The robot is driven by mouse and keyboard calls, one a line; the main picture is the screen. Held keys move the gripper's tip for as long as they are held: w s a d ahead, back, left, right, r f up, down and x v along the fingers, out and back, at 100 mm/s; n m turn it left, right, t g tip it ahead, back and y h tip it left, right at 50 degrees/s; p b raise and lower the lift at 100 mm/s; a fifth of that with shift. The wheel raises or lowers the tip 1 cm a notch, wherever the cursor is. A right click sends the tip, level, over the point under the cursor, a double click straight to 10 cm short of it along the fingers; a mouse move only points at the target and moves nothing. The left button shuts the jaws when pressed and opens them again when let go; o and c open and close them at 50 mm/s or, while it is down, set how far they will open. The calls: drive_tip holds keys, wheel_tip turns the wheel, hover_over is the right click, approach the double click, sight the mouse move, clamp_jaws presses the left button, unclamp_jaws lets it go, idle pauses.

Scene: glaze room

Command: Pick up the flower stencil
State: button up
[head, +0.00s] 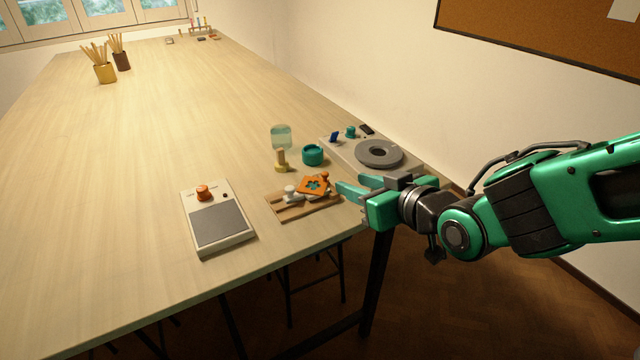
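The flower stencil (309,188) is an orange square plate with a teal flower shape in its middle. It lies tilted on a small wooden tray (290,214) near the table's front right edge. My gripper (350,182) is just right of the stencil, with its green fingers pointing left toward it. The fingers look spread apart, with nothing visible between them. They appear apart from the stencil, though their height above the table is hard to tell.
A white knob (290,190) and an orange knob (324,176) sit beside the stencil. A grey device (219,226) stands left of the tray. A teal ring-shaped pot (312,155), a jar (281,137) and a turntable device (379,154) stand behind.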

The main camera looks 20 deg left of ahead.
sight(326, 174)
drive_tip(key=x, duration=0.4)
drive_tip(key=shift+w+a+f, duration=0.15)
drive_tip(key=shift+w+a, duration=0.05)
drive_tip(key=shift+a, duration=0.05)
drive_tip(key=shift+a+r+x, duration=0.1)
drive_tip(key=shift+a+x, duration=0.05)
drive_tip(key=shift+x, duration=1.2)
drive_tip(key=shift+a+r+x, duration=0.15)
drive_tip(key=shift+x, duration=1.15)
drive_tip(key=shift+s, duration=0.2)
drive_tip(key=shift+c, duration=0.5)
clamp_jaws()
